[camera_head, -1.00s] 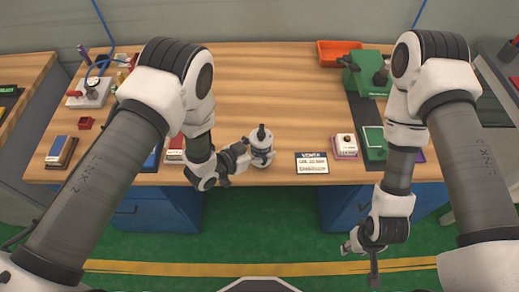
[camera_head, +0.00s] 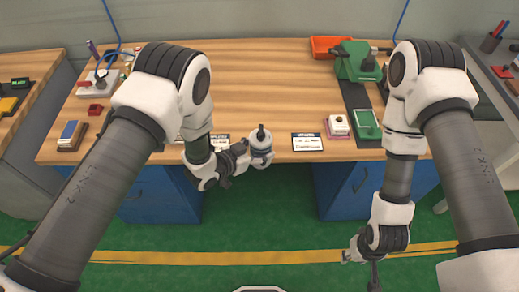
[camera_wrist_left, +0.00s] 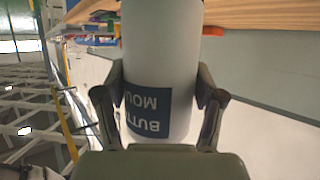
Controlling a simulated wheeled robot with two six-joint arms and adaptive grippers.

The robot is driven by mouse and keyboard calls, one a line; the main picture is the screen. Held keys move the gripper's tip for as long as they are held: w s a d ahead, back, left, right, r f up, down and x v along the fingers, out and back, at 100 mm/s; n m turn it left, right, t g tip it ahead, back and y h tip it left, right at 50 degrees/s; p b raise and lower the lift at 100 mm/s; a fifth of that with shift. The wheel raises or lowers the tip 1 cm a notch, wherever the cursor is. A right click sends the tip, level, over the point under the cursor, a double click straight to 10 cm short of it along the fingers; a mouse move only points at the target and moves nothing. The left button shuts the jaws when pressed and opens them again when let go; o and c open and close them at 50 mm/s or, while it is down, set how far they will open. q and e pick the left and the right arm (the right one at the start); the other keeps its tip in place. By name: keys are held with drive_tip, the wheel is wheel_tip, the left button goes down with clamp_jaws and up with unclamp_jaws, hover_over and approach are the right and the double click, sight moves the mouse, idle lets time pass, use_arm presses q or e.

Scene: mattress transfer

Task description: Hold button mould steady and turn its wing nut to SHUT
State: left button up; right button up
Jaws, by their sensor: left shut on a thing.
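The button mould (camera_head: 261,153) is a white and grey cylinder with a dark piece on top, likely the wing nut (camera_head: 261,132). It is upright in the head view, at the table's front edge. My left gripper (camera_head: 246,153) is shut on its side. In the left wrist view the mould (camera_wrist_left: 160,60) stands between both fingers, with its dark blue label upside down. The wing nut's setting is too small to read. My right gripper (camera_head: 360,260) hangs low over the green floor, away from the mould; its jaw opening is unclear.
The wooden table (camera_head: 270,85) has a clear middle. A white card (camera_head: 307,142), a pink-based block (camera_head: 338,126) and a green machine (camera_head: 358,62) are to the right. An orange tray (camera_head: 330,47) is at the back. Blue drawers (camera_head: 365,185) stand below.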

use_arm(q)
drive_tip(key=shift+w+f+b, duration=0.15)
drive_tip(key=shift+w+b, duration=0.4)
drive_tip(key=shift+w, duration=0.8)
drive_tip(key=w+b, duration=0.6)
drive_tip(key=w, duration=0.6)
drive_tip(key=shift+w+a+b, duration=0.2)
drive_tip(key=shift+a+b, duration=0.1)
drive_tip(key=shift+b, duration=0.1)
drive_tip(key=shift+f+b, duration=0.65)
drive_tip(key=shift+f, duration=0.05)
drive_tip(key=shift+f+b, duration=1.1)
drive_tip(key=shift+f, duration=0.3)
drive_tip(key=shift+f, duration=0.1)
